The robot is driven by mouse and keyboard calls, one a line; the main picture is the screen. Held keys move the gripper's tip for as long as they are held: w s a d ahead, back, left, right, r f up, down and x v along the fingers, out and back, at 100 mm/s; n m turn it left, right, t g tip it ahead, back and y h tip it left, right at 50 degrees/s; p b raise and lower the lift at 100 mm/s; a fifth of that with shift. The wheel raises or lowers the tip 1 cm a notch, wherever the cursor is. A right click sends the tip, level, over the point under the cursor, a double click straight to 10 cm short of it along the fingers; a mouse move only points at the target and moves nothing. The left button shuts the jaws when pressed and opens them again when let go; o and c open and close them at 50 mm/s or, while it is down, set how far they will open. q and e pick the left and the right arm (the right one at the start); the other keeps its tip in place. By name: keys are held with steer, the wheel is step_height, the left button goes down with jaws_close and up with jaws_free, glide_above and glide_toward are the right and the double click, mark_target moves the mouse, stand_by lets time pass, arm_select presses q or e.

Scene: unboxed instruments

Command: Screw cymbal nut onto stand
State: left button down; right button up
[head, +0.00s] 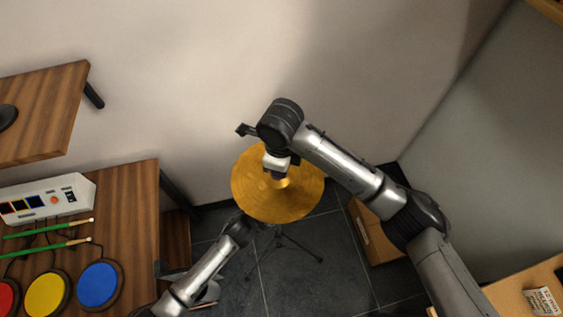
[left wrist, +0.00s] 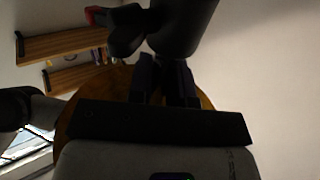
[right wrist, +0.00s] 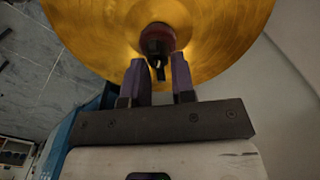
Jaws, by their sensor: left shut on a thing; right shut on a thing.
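The gold cymbal (head: 250,195) sits on its stand (head: 280,238), whose dark legs spread on the floor. My right gripper (head: 277,177) is over the cymbal's centre. In the right wrist view its fingers (right wrist: 160,80) are shut on the small black cymbal nut (right wrist: 157,42), beside a dark red washer at the middle of the cymbal (right wrist: 225,30). The nut's seat on the rod is hard to make out. My left gripper (head: 252,222) reaches to the cymbal's near edge. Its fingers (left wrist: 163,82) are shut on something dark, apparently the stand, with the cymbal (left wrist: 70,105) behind.
A wooden table (head: 125,215) at left carries a white control box (head: 50,198), green drumsticks (head: 48,232) and coloured pads (head: 98,284). A wooden shelf (head: 50,105) is above it. A cardboard box (head: 375,235) stands on the floor right of the stand. The wall is behind.

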steer(key=shift+a+r+m, duration=0.1)
steer(key=shift+m, duration=0.4)
steer(key=o, duration=0.9)
